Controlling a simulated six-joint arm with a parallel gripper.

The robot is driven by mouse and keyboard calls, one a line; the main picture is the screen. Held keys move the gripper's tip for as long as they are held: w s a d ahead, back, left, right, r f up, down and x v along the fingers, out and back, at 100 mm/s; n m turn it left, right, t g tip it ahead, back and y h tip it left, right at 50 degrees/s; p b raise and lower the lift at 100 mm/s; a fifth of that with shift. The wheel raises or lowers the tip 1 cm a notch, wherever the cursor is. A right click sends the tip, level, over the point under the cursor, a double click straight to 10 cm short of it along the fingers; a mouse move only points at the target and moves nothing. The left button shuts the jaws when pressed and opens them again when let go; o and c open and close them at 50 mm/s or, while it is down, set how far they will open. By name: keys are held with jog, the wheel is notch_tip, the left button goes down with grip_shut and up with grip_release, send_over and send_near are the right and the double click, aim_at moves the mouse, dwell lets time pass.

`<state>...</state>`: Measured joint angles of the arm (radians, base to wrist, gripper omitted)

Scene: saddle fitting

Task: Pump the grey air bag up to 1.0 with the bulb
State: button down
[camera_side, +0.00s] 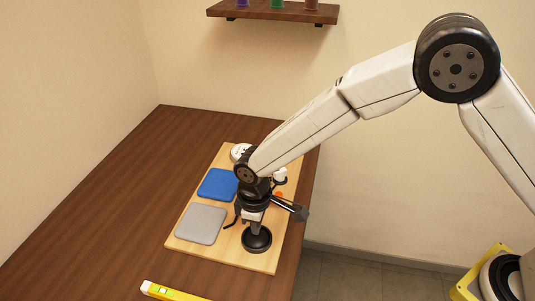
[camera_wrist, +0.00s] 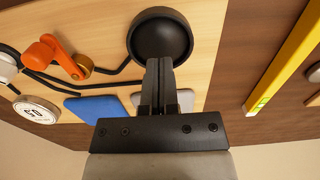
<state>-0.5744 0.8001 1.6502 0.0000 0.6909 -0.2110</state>
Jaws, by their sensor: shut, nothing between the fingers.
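The grey air bag (camera_side: 201,224) lies flat-looking on the light wooden board, left of my gripper; in the wrist view it is mostly hidden behind the fingers. The black round bulb (camera_side: 257,242) sits at the board's near right part, and it shows in the wrist view (camera_wrist: 160,36) beyond the fingertips. My gripper (camera_side: 256,231) points down, shut and empty, with its tips at the bulb; I cannot tell whether they touch it. Its fingers also show in the wrist view (camera_wrist: 158,64). The white round gauge (camera_wrist: 37,109) is too small to read.
A blue bag (camera_side: 218,183) lies behind the grey one. An orange lever (camera_wrist: 42,52) and black hoses (camera_wrist: 115,70) are on the board (camera_side: 187,243). A yellow level (camera_side: 172,292) lies on the brown table (camera_side: 90,220), whose left part is clear. A shelf (camera_side: 274,12) hangs above.

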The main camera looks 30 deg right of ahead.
jog(key=shift+r, duration=1.95)
jog(key=shift+f, duration=0.7)
jog(key=shift+f, duration=0.35)
jog(key=shift+f, duration=0.85)
jog(key=shift+r, duration=1.9)
jog(key=shift+r, duration=0.1)
